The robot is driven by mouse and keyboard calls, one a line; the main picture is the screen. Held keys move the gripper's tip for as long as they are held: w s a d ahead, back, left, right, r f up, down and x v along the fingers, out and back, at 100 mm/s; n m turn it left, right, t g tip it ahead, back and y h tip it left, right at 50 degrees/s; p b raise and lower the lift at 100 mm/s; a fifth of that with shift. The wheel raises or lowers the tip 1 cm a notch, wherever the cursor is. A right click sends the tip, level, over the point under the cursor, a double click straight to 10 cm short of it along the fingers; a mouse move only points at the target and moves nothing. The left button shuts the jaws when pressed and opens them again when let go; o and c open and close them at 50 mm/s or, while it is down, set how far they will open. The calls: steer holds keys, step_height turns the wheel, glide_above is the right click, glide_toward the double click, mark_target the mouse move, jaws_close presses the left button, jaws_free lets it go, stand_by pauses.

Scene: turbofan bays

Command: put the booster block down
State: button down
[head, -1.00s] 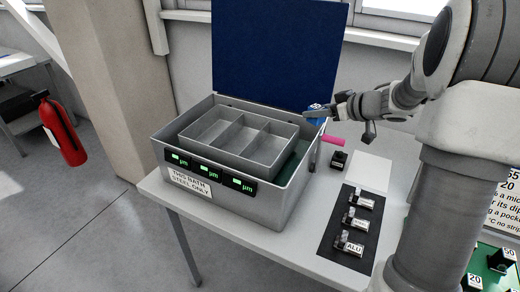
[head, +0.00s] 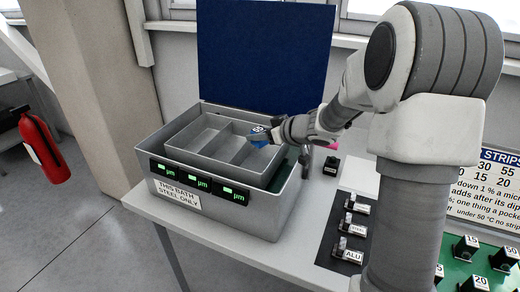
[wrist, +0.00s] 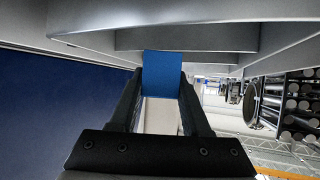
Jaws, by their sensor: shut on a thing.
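The booster block (head: 259,138) is a small blue block with a white label on top, too small to read. My gripper (head: 272,135) is shut on it and holds it over the right side of the grey tray (head: 190,128), near the right-hand compartment. The wrist view shows the blue block (wrist: 162,72) between the two dark fingers (wrist: 160,90), with grey tray walls beyond it. I cannot tell whether the block touches the tray. The tray has three compartments and sits inside the grey metal bath box (head: 235,217).
The box's blue lid (head: 265,50) stands open behind. Its front carries lit green displays and a "THIS BATH STEEL ONLY" label (head: 178,195). To the right are a small dark block (head: 331,167), a white sheet (head: 360,177) and a black mat (head: 335,245) with tagged pieces.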

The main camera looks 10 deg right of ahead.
steer(key=shift+f+b, duration=0.75)
steer(key=shift+f, duration=1.2)
steer(key=shift+f, duration=0.55)
steer(key=shift+c, duration=1.8)
jaws_free()
steer(key=shift+r, duration=0.3)
steer(key=p+v, duration=0.2)
steer(key=v, duration=1)
steer(key=shift+p, duration=0.35)
